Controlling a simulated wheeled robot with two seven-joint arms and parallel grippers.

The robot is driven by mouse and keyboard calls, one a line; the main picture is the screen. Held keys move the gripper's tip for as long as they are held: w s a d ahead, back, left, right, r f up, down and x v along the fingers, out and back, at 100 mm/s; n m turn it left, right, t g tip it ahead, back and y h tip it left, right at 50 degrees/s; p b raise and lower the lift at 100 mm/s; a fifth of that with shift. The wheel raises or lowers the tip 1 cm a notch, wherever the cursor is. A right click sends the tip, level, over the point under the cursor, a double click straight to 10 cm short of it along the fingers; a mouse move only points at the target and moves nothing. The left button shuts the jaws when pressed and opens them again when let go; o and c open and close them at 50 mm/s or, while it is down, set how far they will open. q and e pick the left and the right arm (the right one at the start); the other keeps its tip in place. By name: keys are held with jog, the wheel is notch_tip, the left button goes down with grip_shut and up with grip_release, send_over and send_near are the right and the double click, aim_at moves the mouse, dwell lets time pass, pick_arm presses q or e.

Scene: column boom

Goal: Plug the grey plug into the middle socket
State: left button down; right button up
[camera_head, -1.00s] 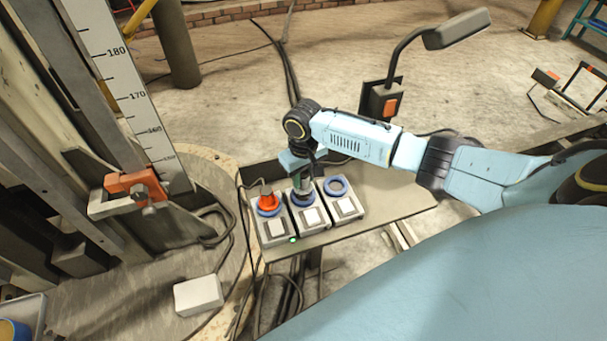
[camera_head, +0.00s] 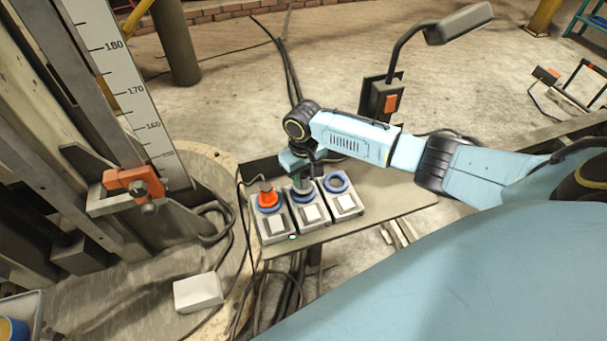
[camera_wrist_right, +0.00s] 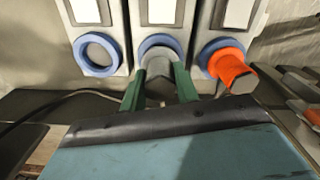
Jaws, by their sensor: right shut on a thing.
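The grey plug (camera_wrist_right: 158,80) is between the green fingers of my right gripper (camera_wrist_right: 159,88), which is shut on it. In the head view my right gripper (camera_head: 302,182) points down over the middle socket (camera_head: 303,192). In the wrist view the plug's end lies at the blue ring of the middle socket (camera_wrist_right: 160,43); how deep it sits cannot be seen. An orange plug (camera_head: 267,196) stands in the left socket (camera_head: 270,208). The right socket (camera_head: 336,183) is an empty blue ring. My left gripper is out of view.
The three sockets stand in a row on a grey shelf (camera_head: 385,195). A lamp (camera_head: 460,25) and a post with an orange switch (camera_head: 390,104) stand behind. A measuring column (camera_head: 128,90) with an orange clamp (camera_head: 133,184) rises at left. Cables hang at the shelf's left edge.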

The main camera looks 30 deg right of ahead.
aim_at(303, 174)
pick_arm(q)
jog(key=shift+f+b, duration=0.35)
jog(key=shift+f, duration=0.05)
pick_arm(e)
jog(key=shift+f, duration=0.7)
jog(key=o, duration=1.2)
jog(key=shift+c, duration=0.2)
notch_tip(303, 174, up, 2)
jog(key=shift+p, duration=0.45)
notch_tip(303, 174, up, 10)
jog(key=p, duration=0.2)
jog(key=shift+r+p, duration=0.15)
jog(key=shift+p, duration=0.25)
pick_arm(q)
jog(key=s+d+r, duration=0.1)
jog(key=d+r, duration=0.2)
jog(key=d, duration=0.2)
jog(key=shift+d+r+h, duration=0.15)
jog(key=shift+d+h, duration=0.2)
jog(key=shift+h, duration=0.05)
pick_arm(e)
jog(key=shift+r, duration=0.55)
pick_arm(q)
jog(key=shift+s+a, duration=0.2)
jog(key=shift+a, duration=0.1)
pick_arm(e)
jog(key=shift+a, duration=0.1)
